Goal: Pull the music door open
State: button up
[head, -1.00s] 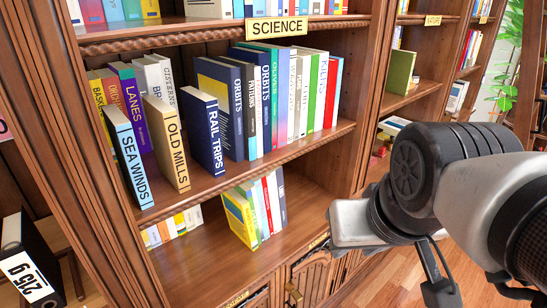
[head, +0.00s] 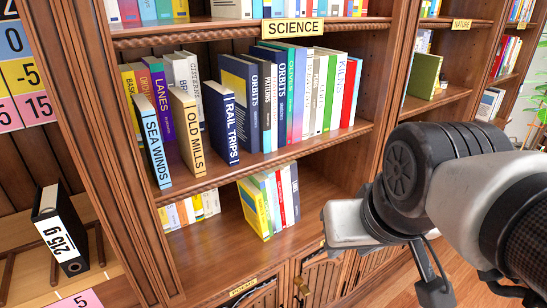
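Low wooden cabinet doors show at the bottom edge of the head view, under the shelf. One door (head: 323,275) has vertical slats, and a brass knob (head: 302,287) sits by its left edge. Another door is cut off at the bottom, below a small yellow plate (head: 243,287) whose lettering I cannot read for certain. No label clearly reading MUSIC shows. My arm, with black joints and grey-white links, reaches in from the right in front of the bookcase. I cannot make out the fingertips of my gripper, nor any contact with a door.
The bookcase marked SCIENCE (head: 293,27) holds upright books (head: 285,105). A shelf marked NATURE (head: 461,24) is at the right. Bare wooden floor (head: 385,285) shows below.

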aim_at(325, 277)
jog(key=l, duration=0.5)
jog(key=i+l+z, duration=0.1)
jog(key=l, duration=0.35)
jog(key=i+l, duration=0.1)
jog(key=l, duration=0.4)
jog(key=z, duration=0.05)
